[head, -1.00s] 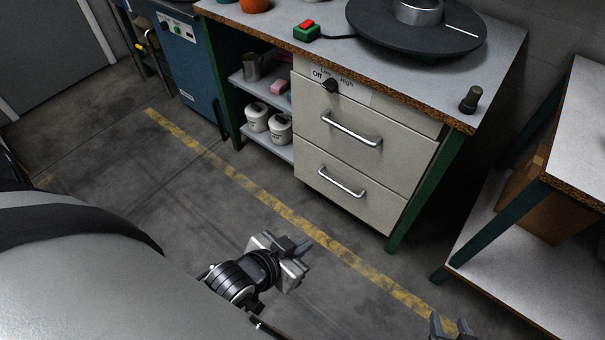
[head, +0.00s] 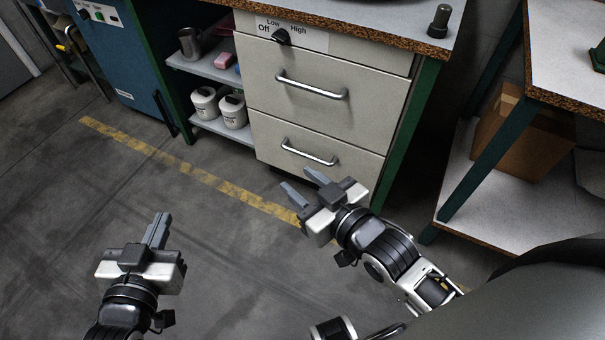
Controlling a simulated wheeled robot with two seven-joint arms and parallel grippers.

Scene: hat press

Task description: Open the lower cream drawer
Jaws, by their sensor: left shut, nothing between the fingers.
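The lower cream drawer (head: 281,166) is shut in the cabinet under the workbench. Its silver bar handle (head: 309,153) runs across its upper front. The upper cream drawer (head: 318,108) above it is also shut and has its own handle (head: 312,87). My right gripper (head: 304,184) is open and empty, just below and in front of the lower handle, apart from it in the picture. My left gripper (head: 158,230) is shut and empty over the floor at the lower left, well away from the cabinet.
A control panel with a black knob (head: 282,37) sits above the drawers. Left of them, shelves (head: 212,123) hold white jars (head: 233,111) and a metal jug (head: 190,41). A side table with a cardboard box (head: 523,135) stands right. The floor around the yellow line (head: 205,174) is clear.

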